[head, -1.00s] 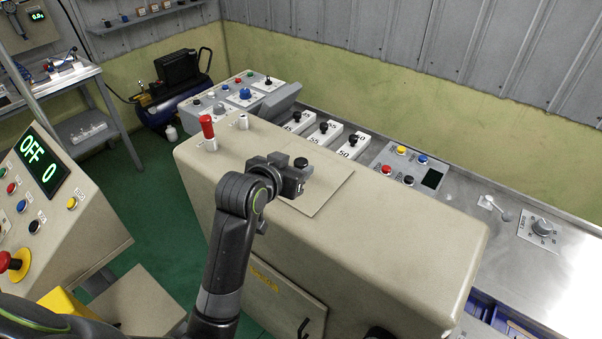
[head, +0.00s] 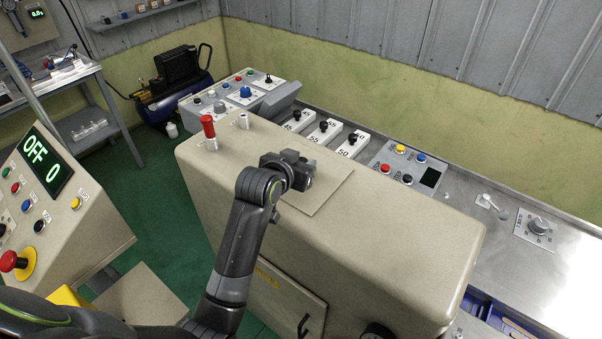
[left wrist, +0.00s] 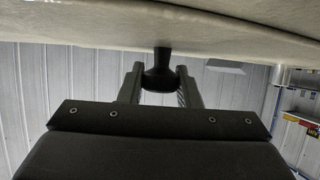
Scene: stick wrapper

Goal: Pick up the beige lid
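The beige lid (head: 325,192) is a flat panel lying on top of the large beige machine (head: 400,240). Its black knob (left wrist: 161,72) stands between the fingers of my left gripper in the left wrist view. In the head view my left gripper (head: 297,168) is over the lid and hides the knob. The fingers stand close on both sides of the knob, and I cannot tell whether they press on it. The lid appears flat in its place. My right gripper is not in view.
A red-topped post (head: 208,130) and a small white fitting (head: 243,121) stand on the machine top, left of the lid. Behind are numbered blocks (head: 322,132) and a button panel (head: 410,165). A control console (head: 60,210) reading OFF 0 is at the left.

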